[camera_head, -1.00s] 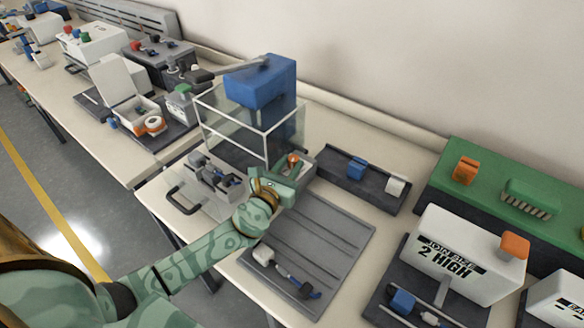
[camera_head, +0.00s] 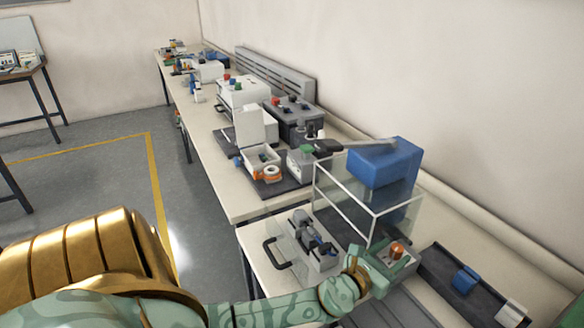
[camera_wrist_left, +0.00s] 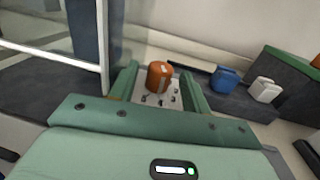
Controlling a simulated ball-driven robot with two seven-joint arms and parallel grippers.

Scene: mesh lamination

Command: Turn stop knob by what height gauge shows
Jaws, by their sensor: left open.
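The orange stop knob (camera_head: 397,249) stands on a small light block beside the clear-walled machine. It shows as an upright orange cylinder in the left wrist view (camera_wrist_left: 160,76). My left gripper (camera_head: 384,264) is at the knob, its green fingers open. In the wrist view the fingers (camera_wrist_left: 159,70) stand on either side of the knob with gaps between; I cannot tell whether they reach down around it. I cannot make out a height gauge or any reading. My right gripper is out of view.
The clear-walled machine with a blue head (camera_head: 380,165) rises close behind my left gripper. A dark rail with a blue block (camera_head: 465,280) and a white block (camera_head: 510,314) lies to the right. Other benches with equipment run into the distance.

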